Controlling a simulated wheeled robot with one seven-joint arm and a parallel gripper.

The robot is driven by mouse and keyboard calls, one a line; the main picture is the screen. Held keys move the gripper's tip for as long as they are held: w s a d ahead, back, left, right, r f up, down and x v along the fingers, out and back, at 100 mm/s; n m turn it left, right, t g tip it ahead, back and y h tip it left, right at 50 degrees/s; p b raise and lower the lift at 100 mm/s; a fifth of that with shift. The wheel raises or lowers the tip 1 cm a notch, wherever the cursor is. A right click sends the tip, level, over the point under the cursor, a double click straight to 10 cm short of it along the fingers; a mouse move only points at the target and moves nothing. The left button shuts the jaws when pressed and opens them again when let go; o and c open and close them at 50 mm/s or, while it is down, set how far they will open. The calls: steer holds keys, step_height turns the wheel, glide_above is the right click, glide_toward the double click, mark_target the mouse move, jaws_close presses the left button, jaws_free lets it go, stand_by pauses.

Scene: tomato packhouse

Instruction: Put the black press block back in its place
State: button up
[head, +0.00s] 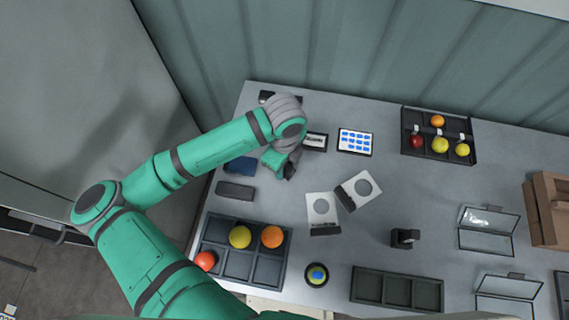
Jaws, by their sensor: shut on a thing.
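My gripper (286,168) is over the back left part of the table, pointing down, and is shut on a small dark thing. That thing looks like the black press block (291,172), but it is mostly hidden by the gripper and hard to tell from the fingers. Whether it touches the table cannot be told. A separate small black piece (403,237) stands right of the middle. Two white plates with round rings, one at left (322,208) and one at right (358,188), lie tilted to each other with dark bars at their lower edges.
A dark flat block (236,191), a blue pad (240,166), a tablet (356,141), an empty black tray (396,291), a round button (317,275), clear-lidded boxes (488,228) and cardboard (547,212) stand around.

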steer(key=shift+f, duration=0.3)
steer(key=o, duration=1)
steer(key=c, duration=0.3)
steer(key=shift+r, duration=3.5)
